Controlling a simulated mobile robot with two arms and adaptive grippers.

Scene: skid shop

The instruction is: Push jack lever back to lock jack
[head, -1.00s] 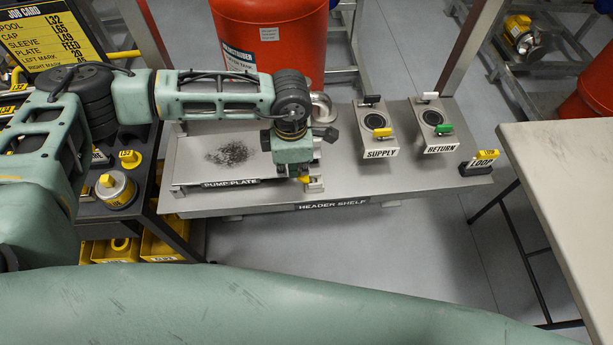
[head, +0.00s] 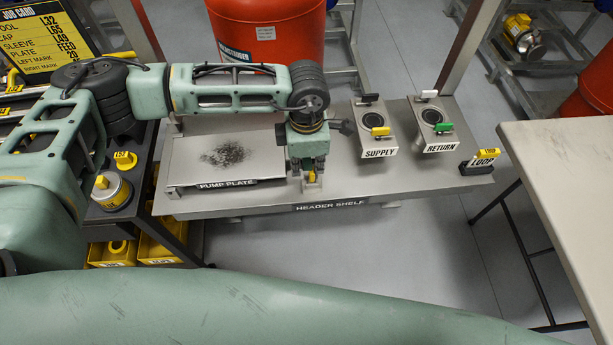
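My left arm comes in from the left, and its gripper (head: 308,178) points down at the right end of the pump plate (head: 205,170) on the header shelf. A small yellow-tipped piece (head: 311,177), possibly the jack lever, shows at the fingertips. The rest of the jack is hidden behind my gripper and wrist. I cannot tell whether the fingers are closed on the yellow piece. My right gripper is out of view.
The header shelf (head: 420,190) carries the supply block (head: 379,153), the return block (head: 441,149) and the loop block (head: 482,163) to the right. A red tank (head: 265,35) stands behind. A grey table (head: 570,190) is at far right.

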